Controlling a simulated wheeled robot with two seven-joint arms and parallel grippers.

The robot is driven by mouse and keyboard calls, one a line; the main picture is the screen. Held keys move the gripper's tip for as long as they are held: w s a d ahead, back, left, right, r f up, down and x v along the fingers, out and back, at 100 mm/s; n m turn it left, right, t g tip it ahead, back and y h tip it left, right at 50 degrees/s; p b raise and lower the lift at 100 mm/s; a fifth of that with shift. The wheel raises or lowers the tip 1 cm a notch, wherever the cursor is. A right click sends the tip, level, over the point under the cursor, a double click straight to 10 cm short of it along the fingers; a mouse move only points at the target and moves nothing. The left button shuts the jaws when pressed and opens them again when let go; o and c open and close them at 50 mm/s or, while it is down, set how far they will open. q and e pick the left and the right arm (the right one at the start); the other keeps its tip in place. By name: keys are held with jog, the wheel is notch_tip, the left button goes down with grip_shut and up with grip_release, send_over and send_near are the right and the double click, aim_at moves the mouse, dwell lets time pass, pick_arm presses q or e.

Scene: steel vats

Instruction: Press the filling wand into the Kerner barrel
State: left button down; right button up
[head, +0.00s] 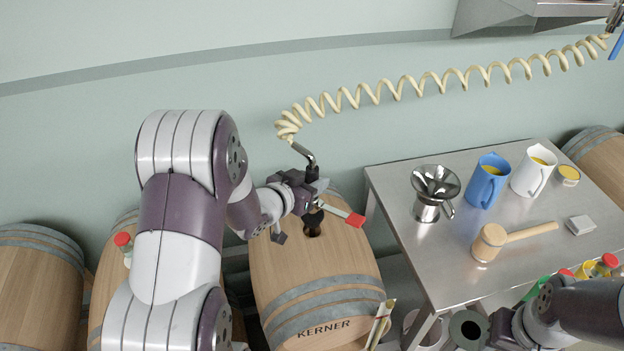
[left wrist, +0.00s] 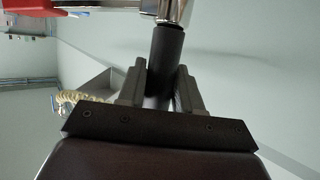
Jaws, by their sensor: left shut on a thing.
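The Kerner barrel (head: 318,280) lies on its side in the middle of the head view, its name on the front end. My left gripper (head: 311,192) is above the barrel's top and is shut on the filling wand's dark grip. The wand (head: 304,154) has a bent metal top and a red-tipped lever (head: 354,218). Its lower end is at the dark bung hole (head: 312,229); how deep it sits, I cannot tell. The left wrist view shows the dark grip (left wrist: 166,60) between both fingers. My right gripper (head: 496,329) is at the bottom right, its jaws unclear.
A coiled cream hose (head: 420,85) runs from the wand to the upper right. The steel table (head: 400,185) holds a funnel vessel (head: 433,190), a blue jug (head: 487,181), a white jug (head: 533,171) and a mallet (head: 490,242). Other barrels (head: 36,285) stand beside.

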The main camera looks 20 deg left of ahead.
pick_arm(q)
jog(key=shift+f+b, duration=0.45)
jog(key=shift+f, duration=0.35)
jog(key=shift+f+b, duration=1.45)
jog(key=shift+f, duration=0.3)
jog(key=c, duration=0.7)
grip_release()
jog(key=v, duration=1.2)
jog(key=shift+s+r+b, duration=0.1)
jog(key=shift+s+b, duration=0.2)
jog(key=shift+b, duration=0.05)
